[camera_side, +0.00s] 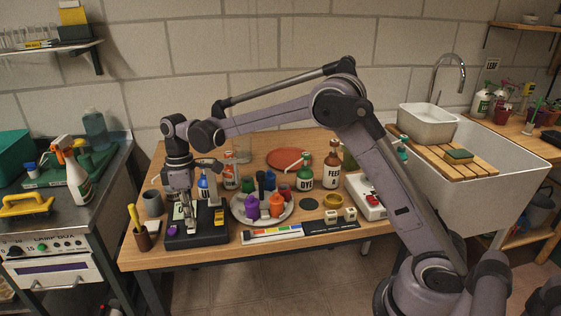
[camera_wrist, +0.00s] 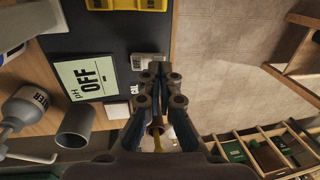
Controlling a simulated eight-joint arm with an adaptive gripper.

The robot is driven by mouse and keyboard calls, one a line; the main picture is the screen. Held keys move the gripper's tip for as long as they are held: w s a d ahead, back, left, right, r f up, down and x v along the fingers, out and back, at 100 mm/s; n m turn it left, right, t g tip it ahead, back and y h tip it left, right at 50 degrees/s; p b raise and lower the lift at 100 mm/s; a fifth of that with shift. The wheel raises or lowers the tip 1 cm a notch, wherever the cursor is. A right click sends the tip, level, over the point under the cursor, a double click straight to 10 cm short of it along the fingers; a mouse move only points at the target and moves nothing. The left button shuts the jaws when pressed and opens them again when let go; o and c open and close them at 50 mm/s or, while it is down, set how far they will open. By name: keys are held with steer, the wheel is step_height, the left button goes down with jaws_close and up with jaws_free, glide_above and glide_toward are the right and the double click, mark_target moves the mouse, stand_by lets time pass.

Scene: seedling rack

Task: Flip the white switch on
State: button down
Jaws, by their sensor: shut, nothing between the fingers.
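A black meter box (camera_side: 208,238) stands at the front left of the wooden table. A white part (camera_wrist: 117,111) lies beside the "CAL" marking, and another whitish part (camera_wrist: 145,61) sits by my fingertips. I cannot tell which of these is the white switch. My gripper (camera_side: 190,227) points down over the box and is shut and empty. In the wrist view my gripper (camera_wrist: 158,72) hides part of the box near its edge.
A brown pen cup (camera_side: 142,239) and a grey cup (camera_side: 153,203) stand left of the box. A plate (camera_side: 241,218) of small bottles is close on its right. A white device with a red button (camera_side: 366,196) is farther right.

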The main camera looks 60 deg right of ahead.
mark_target(192, 229)
steer(key=shift+a+f, duration=0.1)
steer(key=shift+f, duration=0.55)
steer(key=shift+s, duration=0.1)
steer(key=shift+s+a+f+t+h, duration=0.1)
steer(key=shift+a+f+t+h, duration=0.05)
steer(key=shift+f+t+h, duration=0.2)
steer(key=shift+w+d+r, duration=0.2)
steer(key=shift+w+d, duration=0.4)
step_height(192, 229, up, 14)
steer(key=s+a, duration=0.1)
steer(key=shift+s+a, duration=0.3)
stand_by(0.5)
